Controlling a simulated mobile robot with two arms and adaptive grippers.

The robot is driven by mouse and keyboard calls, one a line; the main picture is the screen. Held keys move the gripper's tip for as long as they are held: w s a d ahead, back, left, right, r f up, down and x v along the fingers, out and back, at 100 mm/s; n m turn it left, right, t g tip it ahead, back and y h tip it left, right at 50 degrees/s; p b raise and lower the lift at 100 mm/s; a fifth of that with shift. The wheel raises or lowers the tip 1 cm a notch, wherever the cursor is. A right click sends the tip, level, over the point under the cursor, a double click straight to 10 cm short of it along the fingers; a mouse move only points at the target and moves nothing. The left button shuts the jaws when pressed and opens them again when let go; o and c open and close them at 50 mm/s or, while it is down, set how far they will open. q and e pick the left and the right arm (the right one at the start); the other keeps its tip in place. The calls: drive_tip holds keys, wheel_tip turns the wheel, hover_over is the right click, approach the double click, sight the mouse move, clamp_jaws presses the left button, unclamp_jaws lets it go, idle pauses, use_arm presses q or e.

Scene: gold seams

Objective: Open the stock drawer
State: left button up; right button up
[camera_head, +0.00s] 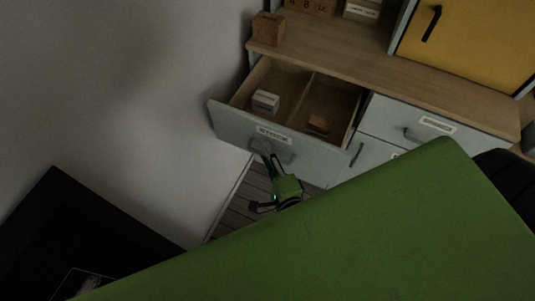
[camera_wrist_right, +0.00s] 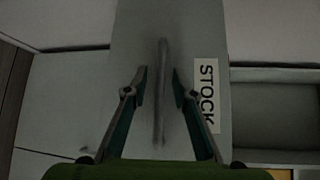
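The stock drawer (camera_head: 232,124) is pulled out of the cabinet, with its inside showing in the head view. Its front carries a STOCK label (camera_head: 272,134), also seen in the wrist view (camera_wrist_right: 206,95). A bar handle (camera_wrist_right: 161,90) on the front shows in the wrist view. My right gripper (camera_head: 266,158) is at the drawer front by the handle. In the wrist view its fingers (camera_wrist_right: 160,85) are apart, one on each side of the handle, with a gap on both sides. My left gripper is not in view.
A white box (camera_head: 265,101) and a small brown block (camera_head: 318,124) lie in separate compartments of the drawer. A wooden box (camera_head: 268,29) stands on the counter above. A closed drawer (camera_head: 408,121) is to the right, beside a yellow door (camera_head: 470,45) higher up. A wall is at left.

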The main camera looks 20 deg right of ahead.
drive_tip(key=s+r, duration=0.1)
drive_tip(key=s, duration=1.1)
drive_tip(key=shift+a+r, duration=0.35)
drive_tip(key=shift+a, duration=0.1)
drive_tip(key=shift+f, duration=0.1)
drive_tip(key=s+a+f+n+g+y, duration=0.1)
drive_tip(key=s+f+n+g, duration=0.2)
drive_tip(key=f, duration=0.6)
drive_tip(key=s+f+n+g+y, duration=0.1)
drive_tip(key=s+f+n+g, duration=0.1)
drive_tip(key=f+n, duration=0.5)
drive_tip(key=s+a+f+n+g+y, duration=0.1)
drive_tip(key=s+f+n+g, duration=0.15)
drive_tip(key=f, duration=0.75)
drive_tip(key=s+d+f+n+g+h, duration=0.1)
drive_tip(key=s+d+f+n+g, duration=0.3)
drive_tip(key=s+f, duration=0.3)
drive_tip(key=s+d+f+n+g, duration=0.3)
drive_tip(key=s+f+n, duration=0.3)
drive_tip(key=s, duration=0.4)
drive_tip(key=shift+s+d+f+g+h, duration=0.25)
drive_tip(key=shift+d+f+g+h, duration=0.15)
drive_tip(key=shift+g, duration=0.05)
